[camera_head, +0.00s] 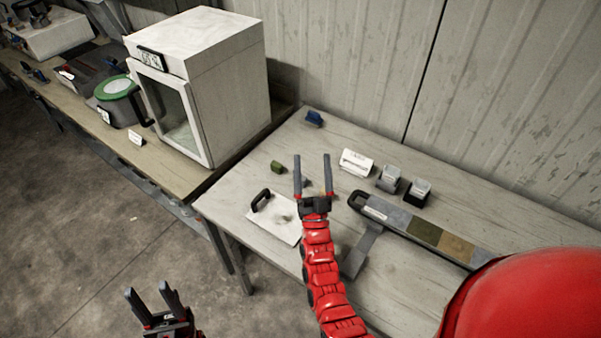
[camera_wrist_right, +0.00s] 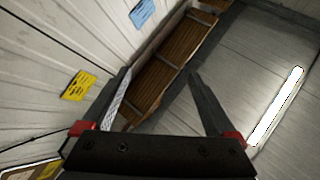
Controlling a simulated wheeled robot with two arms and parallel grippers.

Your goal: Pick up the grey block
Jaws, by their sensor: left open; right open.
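A small grey-blue block (camera_head: 307,184) lies on the table and shows between the fingers of my right gripper (camera_head: 312,156); it is partly hidden, and I cannot tell its height relative to the fingers. My right gripper is open and reaches over the middle of the table. Its fingers (camera_wrist_right: 160,85) are also apart and empty in the right wrist view, which faces walls and ceiling and shows no block. My left gripper (camera_head: 150,294) is open and empty, low at the left, in front of the table and away from it.
A green block (camera_head: 277,167) and a blue item (camera_head: 314,118) lie on the table (camera_head: 510,195). A white plate with black handle (camera_head: 278,222) is left of my right arm. A white box (camera_head: 356,162), two grey-topped containers (camera_head: 389,177) and a long segmented tray (camera_head: 378,215) stand right.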

